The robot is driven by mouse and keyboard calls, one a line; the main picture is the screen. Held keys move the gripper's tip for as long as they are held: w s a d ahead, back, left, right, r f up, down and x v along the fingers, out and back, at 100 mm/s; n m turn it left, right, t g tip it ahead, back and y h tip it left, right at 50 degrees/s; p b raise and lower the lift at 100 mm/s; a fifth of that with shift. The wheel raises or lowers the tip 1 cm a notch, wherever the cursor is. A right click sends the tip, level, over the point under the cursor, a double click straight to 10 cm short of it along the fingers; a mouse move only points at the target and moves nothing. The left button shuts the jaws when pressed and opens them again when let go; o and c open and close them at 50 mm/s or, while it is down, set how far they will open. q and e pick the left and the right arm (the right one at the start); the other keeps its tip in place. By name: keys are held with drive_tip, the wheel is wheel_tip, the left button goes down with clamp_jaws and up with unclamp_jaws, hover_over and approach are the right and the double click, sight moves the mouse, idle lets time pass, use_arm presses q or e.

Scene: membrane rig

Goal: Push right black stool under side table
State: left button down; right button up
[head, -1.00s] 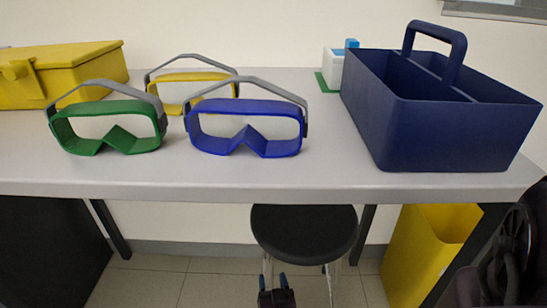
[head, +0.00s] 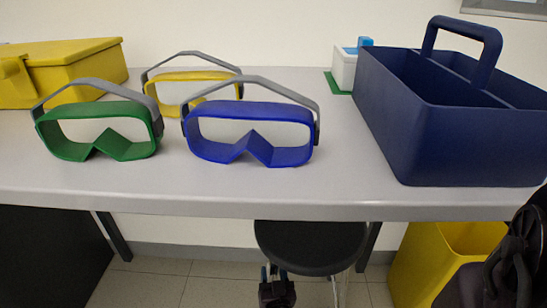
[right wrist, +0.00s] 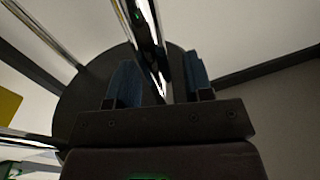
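The black stool (head: 312,245) stands at the front of the grey side table (head: 200,203), its round seat lower than the tabletop. The table's front edge hides the back of the seat, and chrome legs show below. My right gripper (head: 272,272) is low at the stool's front left side. In the right wrist view, the underside of the seat (right wrist: 85,95) shows behind my gripper (right wrist: 161,80). Its two blue fingers are apart, with a chrome leg (right wrist: 150,45) passing between them; whether they touch it is unclear. My left gripper is not in view.
Green (head: 100,150), blue (head: 250,155) and yellow goggles (head: 190,75), a yellow box (head: 65,75) and a blue caddy (head: 450,140) are on the table.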

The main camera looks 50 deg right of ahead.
clamp_jaws()
idle(1.2)
